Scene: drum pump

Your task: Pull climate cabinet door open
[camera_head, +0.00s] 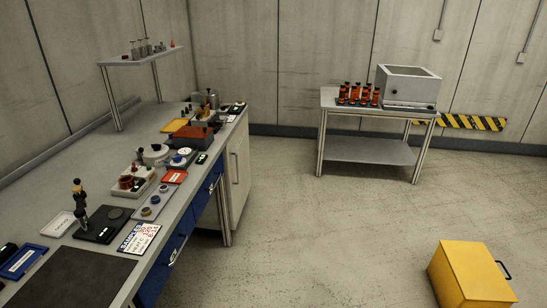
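No thing in view is clearly marked as the climate cabinet. A pale cabinet door (236,172) with a slim upright handle is under the far end of the long bench, and it looks shut. A grey-white box (407,86) stands on the side table at the back; I cannot tell whether it has a door. Neither of my grippers is in view.
The long grey bench (60,205) on the left carries many small items and has blue drawers (166,257). A side table (370,150) holds orange bottles (358,94). A yellow box (470,272) with a black handle stands on the floor at right. The middle floor is clear.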

